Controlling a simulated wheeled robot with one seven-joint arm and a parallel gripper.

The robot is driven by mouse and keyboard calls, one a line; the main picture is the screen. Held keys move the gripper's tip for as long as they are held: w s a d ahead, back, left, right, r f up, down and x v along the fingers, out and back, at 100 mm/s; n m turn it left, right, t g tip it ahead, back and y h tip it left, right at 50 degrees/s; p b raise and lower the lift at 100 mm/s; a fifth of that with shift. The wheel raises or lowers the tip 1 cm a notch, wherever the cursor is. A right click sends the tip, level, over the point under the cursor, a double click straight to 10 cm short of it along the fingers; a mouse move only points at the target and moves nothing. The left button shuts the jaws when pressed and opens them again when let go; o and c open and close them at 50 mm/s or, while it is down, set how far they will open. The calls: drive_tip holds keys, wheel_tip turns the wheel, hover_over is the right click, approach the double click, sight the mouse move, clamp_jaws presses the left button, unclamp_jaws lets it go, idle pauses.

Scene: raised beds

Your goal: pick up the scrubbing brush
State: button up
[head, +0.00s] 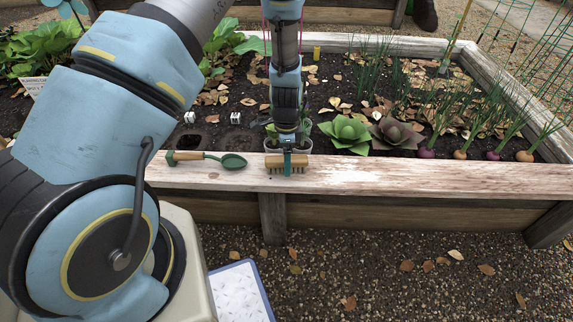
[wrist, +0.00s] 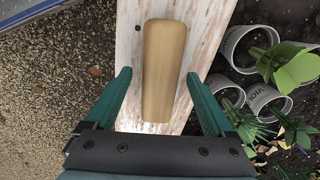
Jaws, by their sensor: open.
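The scrubbing brush (head: 287,165) lies on the pale wooden edge board of the raised bed, its bristles showing at the front in the head view. From above, in the wrist view, its smooth tan wooden back (wrist: 164,70) runs lengthwise up the picture. My gripper (head: 287,158) is right over the brush. In the wrist view its two green fingers (wrist: 155,90) are spread wide, one on each side of the brush's near part, with a gap on both sides. Nothing is between them but the brush. The head view does not show clearly how high the fingertips are.
A green trowel (head: 233,160) with a wooden handle lies on the board (head: 420,172) left of the brush. White pots (wrist: 265,100) with seedlings stand in the soil close behind it. The board to the right is clear.

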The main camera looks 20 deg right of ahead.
drive_tip(key=shift+c, duration=0.2)
clamp_jaws()
idle(0.6)
